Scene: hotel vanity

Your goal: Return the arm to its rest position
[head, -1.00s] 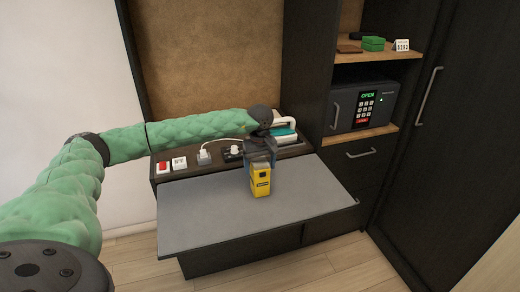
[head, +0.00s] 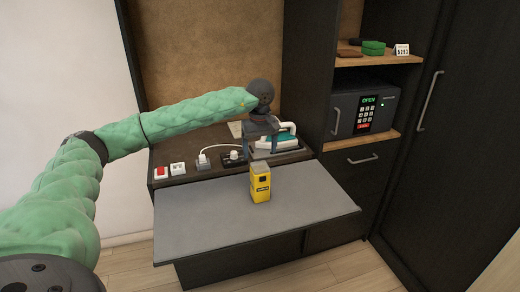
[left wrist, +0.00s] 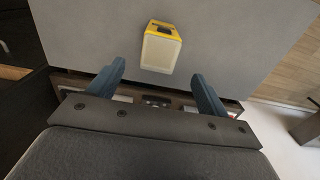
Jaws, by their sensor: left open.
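My left arm reaches in from the left in the head view, and its gripper (head: 261,152) hangs above the back edge of the grey board (head: 200,222). The gripper is open and empty. A yellow box with a pale top (head: 260,186) stands upright on the board, in front of and below the gripper, apart from it. In the left wrist view the two blue-grey fingers (left wrist: 157,92) are spread wide, and the yellow box (left wrist: 160,47) lies beyond their tips on the grey board. My right gripper is not in view.
Behind the board, a dark ledge holds a red-switch unit (head: 161,173), plugs (head: 203,160) with a white cable, and a teal-and-white iron (head: 276,141). At right are a safe (head: 364,108) reading OPEN, a shelf with a green box (head: 373,48), and a tall dark door.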

